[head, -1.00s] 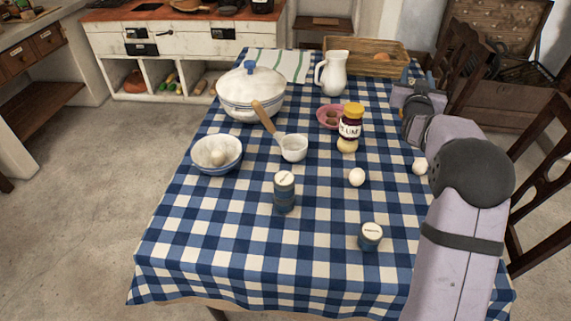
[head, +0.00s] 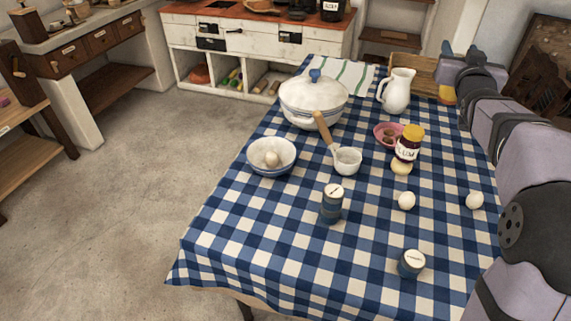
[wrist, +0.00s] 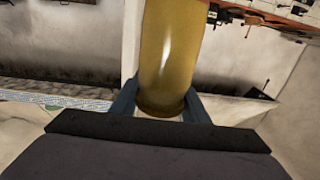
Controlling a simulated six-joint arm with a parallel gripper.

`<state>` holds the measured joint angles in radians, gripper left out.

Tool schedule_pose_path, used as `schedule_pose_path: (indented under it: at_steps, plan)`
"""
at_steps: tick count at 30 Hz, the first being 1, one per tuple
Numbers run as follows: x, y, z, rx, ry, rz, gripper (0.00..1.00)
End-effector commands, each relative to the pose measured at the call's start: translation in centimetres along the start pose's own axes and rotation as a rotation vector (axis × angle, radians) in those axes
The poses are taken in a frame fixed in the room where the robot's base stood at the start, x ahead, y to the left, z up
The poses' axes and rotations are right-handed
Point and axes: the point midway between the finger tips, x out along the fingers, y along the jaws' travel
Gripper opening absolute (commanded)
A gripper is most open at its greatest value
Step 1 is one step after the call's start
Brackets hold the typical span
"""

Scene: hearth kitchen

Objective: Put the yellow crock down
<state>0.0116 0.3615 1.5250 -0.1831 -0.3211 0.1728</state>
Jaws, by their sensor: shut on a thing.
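The yellow crock (wrist: 168,55) is a tall, glossy, mustard-yellow vessel in the wrist view. My gripper (wrist: 160,106) is shut on it, with one dark finger on each side near one end of it. In the head view a small yellow part of the crock (head: 447,94) shows below the end of my arm, at the far right side of the table.
The checked tablecloth (head: 290,240) is bare toward the front left. A white jug (head: 396,90) and a wooden tray (head: 425,72) stand near the crock. A jar (head: 407,150), a pink bowl (head: 384,134), eggs (head: 407,201) and a lidded pot (head: 315,100) are farther left or nearer.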

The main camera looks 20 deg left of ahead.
Motion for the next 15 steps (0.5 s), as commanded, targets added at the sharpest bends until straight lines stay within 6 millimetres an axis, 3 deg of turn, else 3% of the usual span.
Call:
schedule_pose_path:
  at_steps: [1, 8, 15]
  plan:
    - [-0.6, -1.9, -0.9, -0.003, 0.005, -0.043, 0.0]
    - [-4.4, -11.4, -1.9, -0.001, 0.005, -0.285, 0.0]
    - [-10.8, -21.1, -1.6, 0.001, 0.002, -0.584, 0.0]
